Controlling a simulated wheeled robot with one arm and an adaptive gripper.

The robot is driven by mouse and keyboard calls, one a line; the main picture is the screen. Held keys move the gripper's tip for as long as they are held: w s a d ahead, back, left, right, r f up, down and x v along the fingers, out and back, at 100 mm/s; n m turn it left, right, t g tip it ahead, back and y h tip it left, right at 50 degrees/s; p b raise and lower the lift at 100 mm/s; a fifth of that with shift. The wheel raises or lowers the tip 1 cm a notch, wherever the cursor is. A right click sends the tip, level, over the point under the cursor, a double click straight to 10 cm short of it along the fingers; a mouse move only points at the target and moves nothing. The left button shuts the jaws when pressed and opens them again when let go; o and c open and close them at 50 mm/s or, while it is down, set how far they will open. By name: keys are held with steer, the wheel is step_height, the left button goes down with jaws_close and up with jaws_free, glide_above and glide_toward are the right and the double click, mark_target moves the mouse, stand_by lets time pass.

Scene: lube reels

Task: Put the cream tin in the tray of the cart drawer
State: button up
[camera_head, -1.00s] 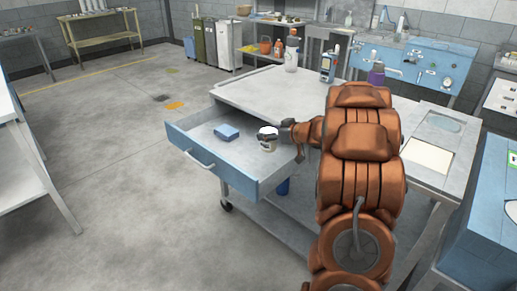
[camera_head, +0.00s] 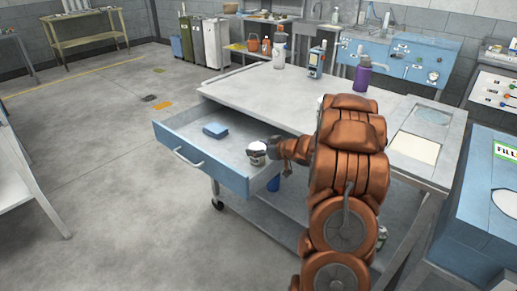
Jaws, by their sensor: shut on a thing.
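The cream tin (camera_head: 257,157) is a small light tin with a dark marking. It is at the right side of the open cart drawer, in or just over its tray (camera_head: 228,141); I cannot tell whether it touches the bottom. My gripper (camera_head: 268,147) is shut on the tin from the right side, and its fingers are small and partly hidden in this view. The cart drawer (camera_head: 207,172) is pulled out, with a blue front and a pale handle. A blue block (camera_head: 215,130) lies in the tray, left of the tin and apart from it.
The cart top (camera_head: 290,100) holds a white bottle (camera_head: 279,50), a blue-grey container (camera_head: 315,62) and a purple bottle (camera_head: 362,75) at its back edge. A blue cabinet (camera_head: 455,210) stands at the right. The floor left of the drawer is clear.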

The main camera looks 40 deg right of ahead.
steer(key=shift+f, duration=0.1)
steer(key=o, duration=1.3)
steer(key=shift+c, duration=0.2)
steer(key=v, duration=1.2)
